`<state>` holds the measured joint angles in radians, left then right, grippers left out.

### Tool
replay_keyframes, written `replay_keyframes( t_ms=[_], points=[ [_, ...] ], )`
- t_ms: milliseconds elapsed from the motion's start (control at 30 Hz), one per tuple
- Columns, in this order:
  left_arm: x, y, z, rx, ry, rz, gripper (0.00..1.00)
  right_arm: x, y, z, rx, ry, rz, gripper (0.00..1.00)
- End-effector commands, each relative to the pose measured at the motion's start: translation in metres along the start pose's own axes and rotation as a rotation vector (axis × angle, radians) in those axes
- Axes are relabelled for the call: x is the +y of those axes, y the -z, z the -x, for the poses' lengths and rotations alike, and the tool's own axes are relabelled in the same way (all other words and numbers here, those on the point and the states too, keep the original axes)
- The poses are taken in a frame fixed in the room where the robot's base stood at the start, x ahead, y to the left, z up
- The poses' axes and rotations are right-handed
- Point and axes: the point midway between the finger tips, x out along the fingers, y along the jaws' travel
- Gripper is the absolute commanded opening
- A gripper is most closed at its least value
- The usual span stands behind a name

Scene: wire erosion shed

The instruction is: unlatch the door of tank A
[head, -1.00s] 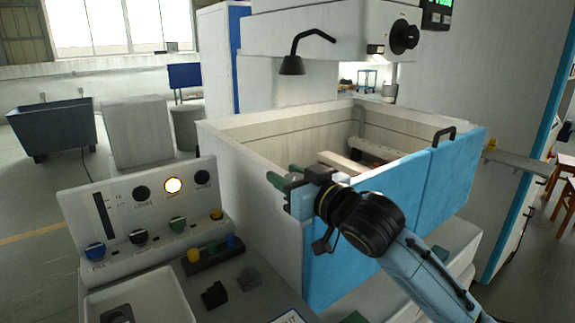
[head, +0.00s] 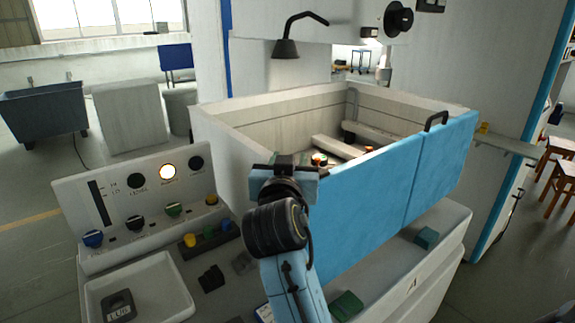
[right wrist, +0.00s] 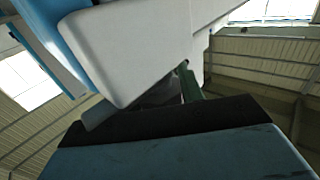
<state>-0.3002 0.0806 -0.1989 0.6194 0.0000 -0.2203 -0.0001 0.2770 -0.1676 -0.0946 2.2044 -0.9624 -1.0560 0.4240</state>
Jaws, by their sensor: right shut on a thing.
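The blue door (head: 365,205) forms the front of the open-topped white tank (head: 225,150); a black handle (head: 436,121) stands on its top edge. The door looks closed. My right gripper (head: 285,162) is at the door's near left corner, shut on the green latch, which it hides in the head view. A short green piece of the latch (right wrist: 189,84) shows in the right wrist view, beyond the dark gripper edge and beside a pale block. How far the latch is turned cannot be told. My left gripper is not in view.
A control panel (head: 125,205) with a lit lamp (head: 168,172) and several knobs stands left of the tank. A white tray (head: 140,290) lies in front of it. A lamp (head: 286,47) hangs over the tank. Small blocks lie on the ledge below the door.

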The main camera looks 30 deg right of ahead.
Motion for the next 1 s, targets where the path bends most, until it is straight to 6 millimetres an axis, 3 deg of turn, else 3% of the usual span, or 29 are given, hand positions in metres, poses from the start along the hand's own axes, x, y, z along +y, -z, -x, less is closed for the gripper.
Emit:
replay_keyframes(
  t_ms=[633,667,800,1000],
  points=[
    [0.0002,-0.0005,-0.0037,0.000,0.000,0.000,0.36,0.0011,-0.0004,-0.0005,0.000,-0.056,0.002,0.15],
    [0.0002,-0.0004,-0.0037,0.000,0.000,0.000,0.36,0.0011,-0.0004,-0.0005,0.000,-0.056,0.002,0.39],
    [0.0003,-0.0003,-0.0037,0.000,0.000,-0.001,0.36,0.0011,-0.0003,-0.0005,0.000,-0.056,0.001,0.57],
    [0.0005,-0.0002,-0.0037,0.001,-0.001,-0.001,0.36,0.0012,-0.0001,-0.0004,0.000,-0.056,0.001,0.59]
  ],
)
